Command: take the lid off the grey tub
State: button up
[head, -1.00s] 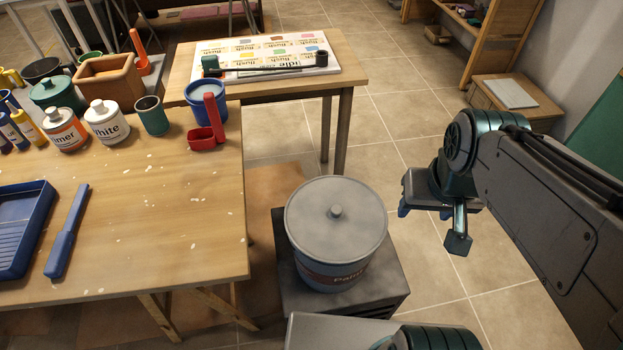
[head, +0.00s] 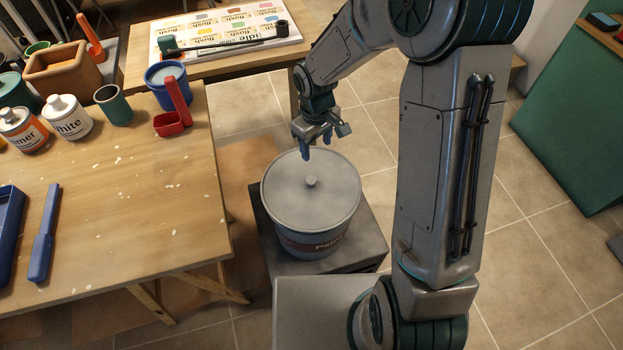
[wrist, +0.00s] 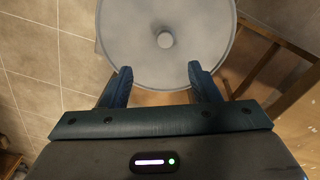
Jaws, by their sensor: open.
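The grey tub (head: 310,236) stands upright on a dark low stand, with a label reading "Paint" on its side. Its round grey lid (head: 285,185) is on top, with a small knob (head: 311,181) at the centre. In the wrist view the lid (wrist: 130,35) fills the top middle, and its knob (wrist: 165,40) lies ahead of the fingers. My gripper (head: 318,150) is open and empty, pointing down above the lid's far edge. In the wrist view the fingers of my gripper (wrist: 160,80) are apart, with nothing between them.
A second table behind carries a colour chart (head: 225,35). The dark stand (head: 365,240) has bare top around the tub. Tiled floor is clear at right.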

jog(key=a+f, duration=0.1)
jog(key=f, duration=0.1)
send_over(311, 179)
jog(key=shift+n, duration=0.3)
notch_tip(311, 179, down, 8)
jog(key=shift+s+f+p, duration=0.1)
jog(key=shift+s+p, duration=0.05)
jog(key=shift+p, duration=0.2)
jog(key=shift+f+p, duration=0.7)
jog(key=shift+f, duration=2.1)
jog(key=c, duration=1.1)
jog(key=shift+r, duration=0.2)
